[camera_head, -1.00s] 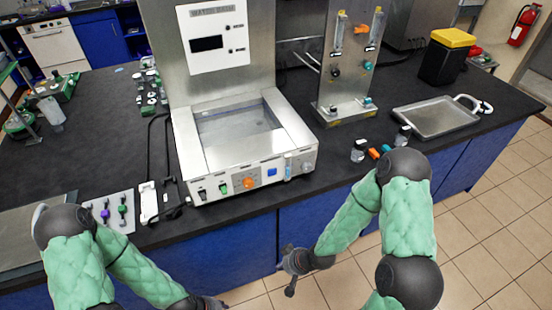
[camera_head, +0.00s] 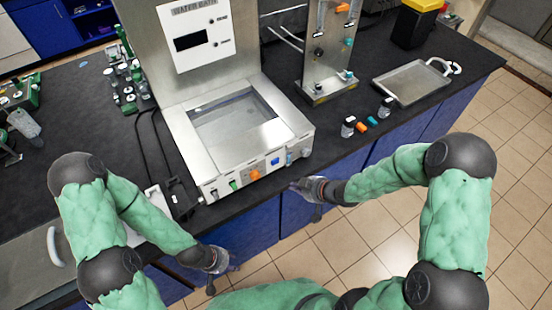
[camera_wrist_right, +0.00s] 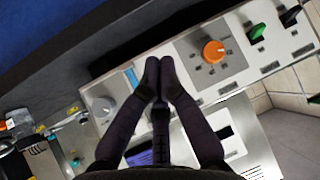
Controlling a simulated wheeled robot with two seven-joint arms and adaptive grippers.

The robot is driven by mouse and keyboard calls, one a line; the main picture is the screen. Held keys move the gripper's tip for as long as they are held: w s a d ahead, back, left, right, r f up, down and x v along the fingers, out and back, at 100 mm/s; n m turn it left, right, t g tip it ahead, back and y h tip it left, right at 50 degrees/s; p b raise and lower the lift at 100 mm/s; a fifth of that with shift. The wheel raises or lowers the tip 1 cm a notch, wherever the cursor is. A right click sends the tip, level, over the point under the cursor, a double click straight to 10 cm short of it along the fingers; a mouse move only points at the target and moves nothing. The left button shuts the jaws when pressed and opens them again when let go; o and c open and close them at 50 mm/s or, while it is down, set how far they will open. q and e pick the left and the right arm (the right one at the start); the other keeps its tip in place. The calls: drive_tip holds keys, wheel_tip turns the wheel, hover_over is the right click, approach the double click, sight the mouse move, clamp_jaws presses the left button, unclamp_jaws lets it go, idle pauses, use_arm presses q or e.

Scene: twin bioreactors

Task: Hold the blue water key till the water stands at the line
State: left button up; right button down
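The water bath (camera_head: 185,137) stands on the bench with a shallow basin (camera_head: 238,118). The blue water key (camera_head: 275,161) is on its front panel, right of the orange knob (camera_head: 255,174). A light-blue strip (camera_head: 289,158) is beside the key and also shows in the right wrist view (camera_wrist_right: 131,77). My right gripper (camera_head: 294,187) is in front of the panel, below the key. In the right wrist view my right gripper (camera_wrist_right: 158,68) has its fingertips together, covering the key's place; contact is unclear. My left gripper (camera_head: 226,270) hangs before the bench; its fingers are unclear. The water line is unreadable.
A steel stand (camera_head: 327,88) with valves is right of the bath. Small bottles (camera_head: 348,127) and a steel tray (camera_head: 411,82) are further right on the bench. Cables lie left of the bath. The floor before the bench is free.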

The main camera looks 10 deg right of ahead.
approach(275, 165)
drive_tip(key=shift+w+a+f, duration=0.35)
drive_tip(key=shift+a+f, duration=0.1)
drive_tip(key=shift+f, duration=0.35)
drive_tip(key=shift+w+a+f, duration=0.35)
drive_tip(key=shift+a+f, duration=0.1)
drive_tip(key=shift+f, duration=0.35)
drive_tip(key=shift+w+a+f, duration=0.35)
drive_tip(key=shift+a+f, duration=0.15)
drive_tip(key=shift+f, duration=0.25)
drive_tip(key=shift+w, duration=0.1)
drive_tip(key=shift+w+a, duration=0.15)
drive_tip(key=shift+w, duration=0.15)
drive_tip(key=shift+w+a+p, duration=0.1)
drive_tip(key=shift+w+p, duration=0.25)
drive_tip(key=shift+w, duration=0.05)
idle(4.5)
